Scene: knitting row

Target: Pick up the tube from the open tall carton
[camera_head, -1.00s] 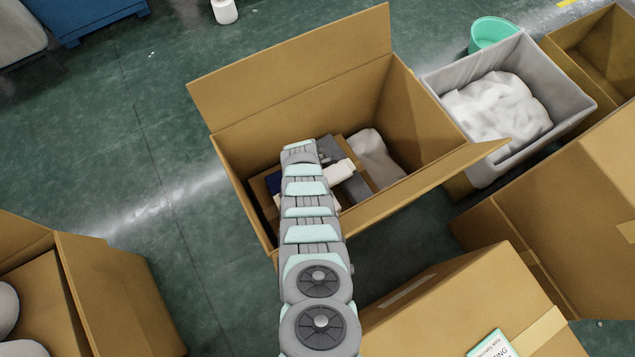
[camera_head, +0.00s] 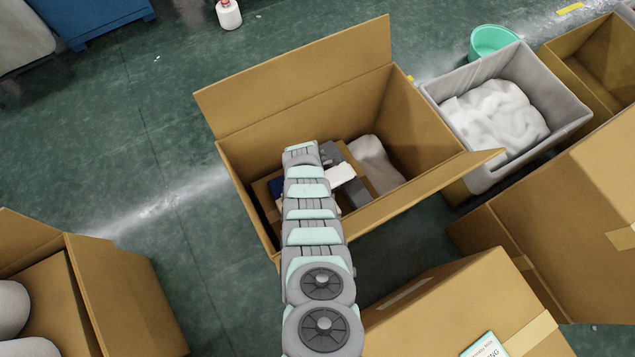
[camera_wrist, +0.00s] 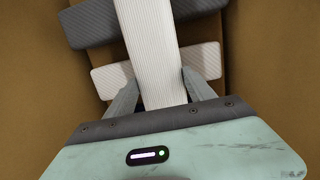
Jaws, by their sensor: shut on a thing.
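The open tall carton (camera_head: 290,105) stands in the middle of the head view, its flaps up, and my arm reaches down into it. In the wrist view my gripper (camera_wrist: 160,88) is shut on a long white ribbed piece, which appears to be the tube (camera_wrist: 150,40). The tube runs up out of the top of the picture between the two fingers. Brown carton surfaces lie behind it. In the head view my arm hides the fingers, and which of the pale pieces there is the tube I cannot tell.
Behind the tube are a dark grey ribbed bar (camera_wrist: 90,24) and a shorter white bar (camera_wrist: 112,80). A white bag (camera_head: 375,163) lies in the carton's right side. A grey bin (camera_head: 460,130) stands right of the carton, and a closed carton (camera_head: 450,310) in front.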

